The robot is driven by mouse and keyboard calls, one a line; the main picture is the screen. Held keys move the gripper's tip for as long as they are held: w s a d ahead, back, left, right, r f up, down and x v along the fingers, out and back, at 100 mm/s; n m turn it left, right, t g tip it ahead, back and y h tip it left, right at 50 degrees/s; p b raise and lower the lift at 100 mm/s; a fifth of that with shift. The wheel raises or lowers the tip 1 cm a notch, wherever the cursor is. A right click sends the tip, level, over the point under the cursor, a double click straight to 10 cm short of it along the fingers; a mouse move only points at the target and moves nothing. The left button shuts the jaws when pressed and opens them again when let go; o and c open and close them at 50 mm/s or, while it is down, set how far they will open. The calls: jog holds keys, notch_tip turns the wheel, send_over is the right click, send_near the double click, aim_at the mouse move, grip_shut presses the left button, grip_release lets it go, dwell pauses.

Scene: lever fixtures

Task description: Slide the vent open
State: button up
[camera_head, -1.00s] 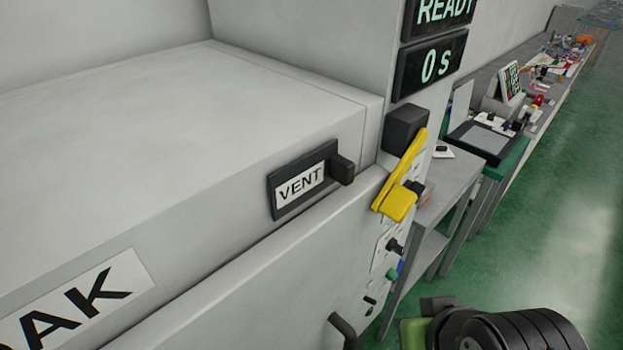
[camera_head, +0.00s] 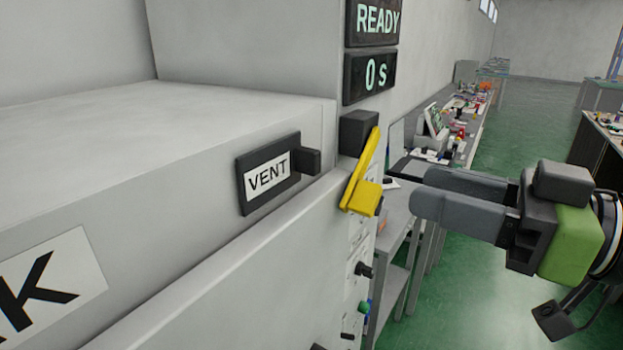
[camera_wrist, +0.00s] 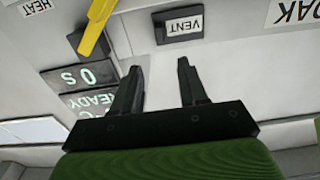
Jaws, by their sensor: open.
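The vent slider is a dark plate labelled VENT (camera_head: 269,172) on the front face of the white machine, with a small black knob (camera_head: 307,162) at its right end. In the wrist view the vent plate (camera_wrist: 182,25) appears upside down near the top, beyond the fingertips. My gripper (camera_head: 428,196) is at the right in the head view, its two grey fingers pointing left toward the machine. In the wrist view its fingers (camera_wrist: 158,66) are apart with nothing between them. The gripper is clear of the vent knob.
A yellow lever (camera_head: 361,185) on a black block stands just right of the vent, between it and my gripper in the head view. READY (camera_head: 376,19) and 0 s (camera_head: 369,75) displays are above. Small knobs (camera_head: 363,269) sit below. Benches stand behind.

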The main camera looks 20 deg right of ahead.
aim_at(318, 163)
jog(key=b+x, duration=0.1)
jog(key=x, duration=1.2)
jog(key=shift+w+a+b, duration=0.2)
jog(key=shift+b, duration=0.15)
jog(key=shift+c, duration=0.4)
grip_shut()
jog(key=shift+f, duration=0.1)
